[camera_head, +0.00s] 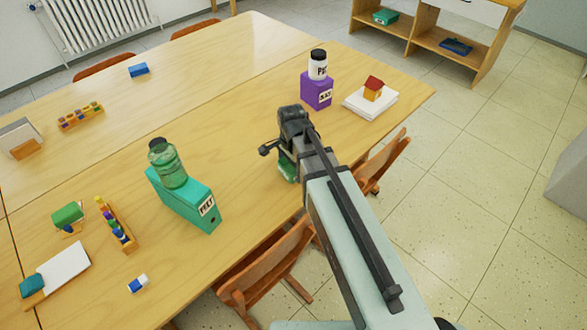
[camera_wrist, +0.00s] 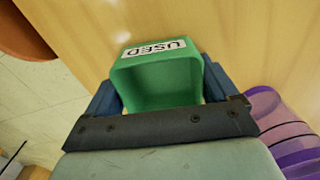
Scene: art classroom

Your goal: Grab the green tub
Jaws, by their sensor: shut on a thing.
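The green tub (camera_wrist: 160,88) fills the middle of the wrist view, with a white label reading "USED" on it. Its open hollow side faces the camera. My gripper (camera_wrist: 158,82) has one blue finger on each side of the tub and is shut on it. In the head view a part of the green tub (camera_head: 287,170) shows beneath my gripper (camera_head: 284,150), near the table's right edge. The arm hides the rest. I cannot tell whether the tub touches the table.
A purple box (camera_head: 317,91) with a white jar (camera_head: 318,65) on top stands behind my gripper. A teal binder (camera_head: 190,205) and a green bottle (camera_head: 168,165) are to its left. Wooden chairs (camera_head: 265,262) line the table's near edge. Table between binder and gripper is clear.

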